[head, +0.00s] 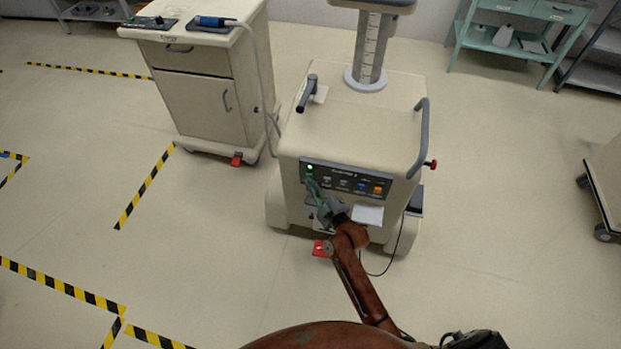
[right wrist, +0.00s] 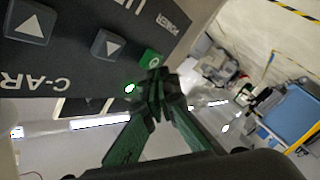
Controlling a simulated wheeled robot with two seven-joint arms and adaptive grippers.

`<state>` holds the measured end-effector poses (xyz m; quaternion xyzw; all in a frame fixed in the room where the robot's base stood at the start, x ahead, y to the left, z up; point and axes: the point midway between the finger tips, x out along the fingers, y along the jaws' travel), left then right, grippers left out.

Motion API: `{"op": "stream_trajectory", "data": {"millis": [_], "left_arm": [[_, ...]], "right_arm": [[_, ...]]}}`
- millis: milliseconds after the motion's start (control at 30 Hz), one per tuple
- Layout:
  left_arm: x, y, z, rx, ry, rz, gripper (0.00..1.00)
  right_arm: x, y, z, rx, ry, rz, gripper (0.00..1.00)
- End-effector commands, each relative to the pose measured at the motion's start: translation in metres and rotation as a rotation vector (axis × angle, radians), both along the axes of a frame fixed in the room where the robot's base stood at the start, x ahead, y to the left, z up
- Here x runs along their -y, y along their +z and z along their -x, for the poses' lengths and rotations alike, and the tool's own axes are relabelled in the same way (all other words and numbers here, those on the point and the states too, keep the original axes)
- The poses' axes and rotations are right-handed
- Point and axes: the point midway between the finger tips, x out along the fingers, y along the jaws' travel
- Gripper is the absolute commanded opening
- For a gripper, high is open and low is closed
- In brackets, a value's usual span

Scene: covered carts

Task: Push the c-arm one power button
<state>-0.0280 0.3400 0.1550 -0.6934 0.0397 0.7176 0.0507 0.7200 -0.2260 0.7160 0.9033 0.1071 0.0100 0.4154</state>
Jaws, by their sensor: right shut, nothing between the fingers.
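The C-arm cart (head: 352,120) is a cream cabinet with a dark control panel (head: 335,172) on its front. A bright green light (head: 310,167) glows at the panel's left end. In the right wrist view, the green power button (right wrist: 151,58) sits beside the "POWER" label on the panel (right wrist: 75,48), with a glowing green light (right wrist: 129,88) close by. My right gripper (head: 309,182) is shut and empty, its tips at the panel's left end. In the wrist view, its fingertips (right wrist: 154,78) overlap the button's edge; I cannot tell whether they touch. My left gripper is not in view.
The panel also bears grey arrow buttons (right wrist: 108,44) and an orange button (head: 378,189). A grey handle (head: 421,140) is on the cart's right side. Another cream cart (head: 200,75) stands at left with a cable. Floor at front left is clear, with striped tape.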

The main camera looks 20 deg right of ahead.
Motion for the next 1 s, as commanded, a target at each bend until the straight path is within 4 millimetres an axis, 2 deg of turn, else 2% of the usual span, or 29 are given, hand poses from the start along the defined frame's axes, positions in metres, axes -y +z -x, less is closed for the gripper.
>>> {"op": "stream_trajectory", "data": {"millis": [167,700,1000], "left_arm": [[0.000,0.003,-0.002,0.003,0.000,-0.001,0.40],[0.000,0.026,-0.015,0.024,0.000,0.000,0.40],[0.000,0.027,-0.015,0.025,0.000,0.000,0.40]], "right_arm": [[-0.003,0.001,0.004,0.000,0.000,0.000,0.00],[-0.030,0.001,0.045,0.000,0.000,-0.001,0.00],[-0.034,0.000,0.050,0.000,0.000,0.000,0.00]]}}
